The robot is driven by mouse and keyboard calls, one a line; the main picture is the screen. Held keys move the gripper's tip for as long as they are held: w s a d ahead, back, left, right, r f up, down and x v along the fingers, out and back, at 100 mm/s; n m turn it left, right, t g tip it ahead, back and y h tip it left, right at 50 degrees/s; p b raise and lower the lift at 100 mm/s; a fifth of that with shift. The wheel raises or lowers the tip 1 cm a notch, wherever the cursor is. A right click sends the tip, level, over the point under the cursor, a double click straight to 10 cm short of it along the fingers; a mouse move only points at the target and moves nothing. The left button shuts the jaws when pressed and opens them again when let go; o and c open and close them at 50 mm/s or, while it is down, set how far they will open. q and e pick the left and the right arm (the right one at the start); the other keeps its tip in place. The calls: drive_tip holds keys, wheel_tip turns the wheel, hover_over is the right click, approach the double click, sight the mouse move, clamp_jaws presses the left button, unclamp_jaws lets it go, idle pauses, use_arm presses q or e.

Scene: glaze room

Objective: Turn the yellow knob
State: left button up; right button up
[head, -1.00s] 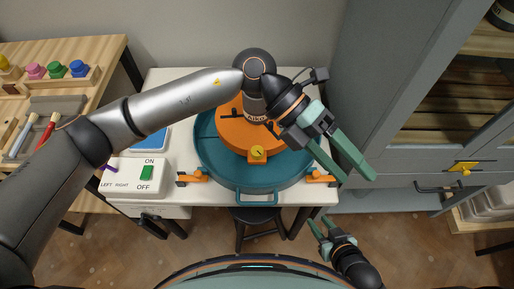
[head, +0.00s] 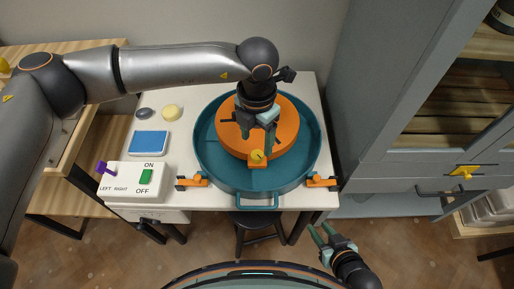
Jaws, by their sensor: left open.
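My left gripper (head: 257,146) is open and points down over the front of the disc. Its fingers appear on either side of and just above the knob; I cannot tell whether they touch it. My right gripper (head: 319,231) is open and empty, in front of the table over the floor.
The white table (head: 185,85) also bears a control box (head: 125,176) with a green switch and purple lever, and a blue pad (head: 149,141). Orange clamps (head: 194,181) flank the basin. A grey cabinet (head: 385,100) with a yellow latch (head: 464,171) stands right. A stool (head: 258,222) is below.

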sight(257, 154)
use_arm(q)
drive_tip(key=shift+f, duration=2.55)
clamp_jaws()
